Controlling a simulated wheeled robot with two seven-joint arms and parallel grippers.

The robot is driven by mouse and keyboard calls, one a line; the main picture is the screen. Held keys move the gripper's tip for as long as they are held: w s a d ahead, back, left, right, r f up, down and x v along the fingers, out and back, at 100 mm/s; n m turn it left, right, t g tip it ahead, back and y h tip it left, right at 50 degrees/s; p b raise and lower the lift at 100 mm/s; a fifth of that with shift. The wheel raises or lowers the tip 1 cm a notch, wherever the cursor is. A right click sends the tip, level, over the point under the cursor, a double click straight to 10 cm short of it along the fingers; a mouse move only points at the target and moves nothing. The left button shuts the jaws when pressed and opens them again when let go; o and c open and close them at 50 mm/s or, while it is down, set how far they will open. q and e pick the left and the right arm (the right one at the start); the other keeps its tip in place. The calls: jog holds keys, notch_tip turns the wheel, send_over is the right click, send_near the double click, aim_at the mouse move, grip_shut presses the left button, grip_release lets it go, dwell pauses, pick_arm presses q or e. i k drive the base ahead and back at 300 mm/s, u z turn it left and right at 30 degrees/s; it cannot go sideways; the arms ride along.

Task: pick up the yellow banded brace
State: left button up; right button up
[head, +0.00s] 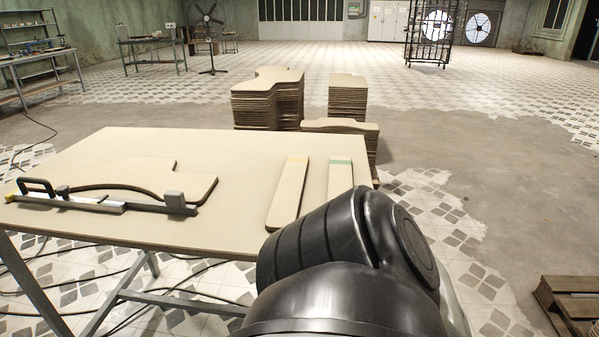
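The yellow banded brace (287,192) is a flat tan board lying on the table. A faint yellow band crosses it near its far end. Just to its right lies a similar brace with a green band (340,176); a gap of bare table separates them. A black arm link of mine covers the table's front right corner and hides the near end of the green banded brace. The near end of the yellow banded brace comes close to this link in the picture. Neither of my grippers shows in the head view.
The tan table (240,160) also bears a larger curved board (130,178) at left, with a long clamp-like tool (105,200) along its front. Stacks of boards (268,100) stand behind the table. A wooden pallet (570,300) lies on the floor at right.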

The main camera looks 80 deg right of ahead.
aim_at(283, 210)
jog(key=z, duration=1.7)
